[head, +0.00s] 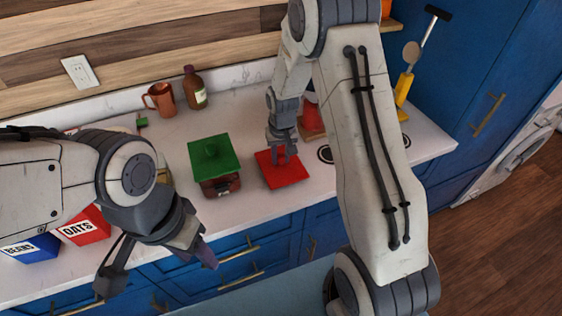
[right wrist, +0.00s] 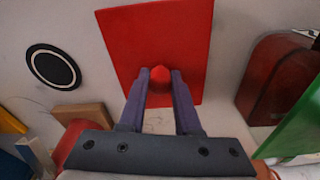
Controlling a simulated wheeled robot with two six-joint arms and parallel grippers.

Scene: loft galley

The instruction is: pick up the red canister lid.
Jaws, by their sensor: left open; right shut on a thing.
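The red canister lid (head: 294,174) is a flat red square with a small round knob. It is at the counter's middle in the head view, and it fills the upper middle of the right wrist view (right wrist: 172,40). My right gripper (head: 284,157) is over the lid, and in the right wrist view its two fingers (right wrist: 160,78) are shut on the red knob. I cannot tell whether the lid touches the counter. My left gripper (head: 205,243) is open and empty in front of the counter at the lower left.
A dark red canister with a green lid (head: 213,154) stands just left of the red lid. A brown bottle (head: 195,88) and an orange mug (head: 160,99) stand behind. Red oats (head: 84,226) and blue beans (head: 31,248) boxes are at left. A black-ringed disc (right wrist: 52,67) is nearby.

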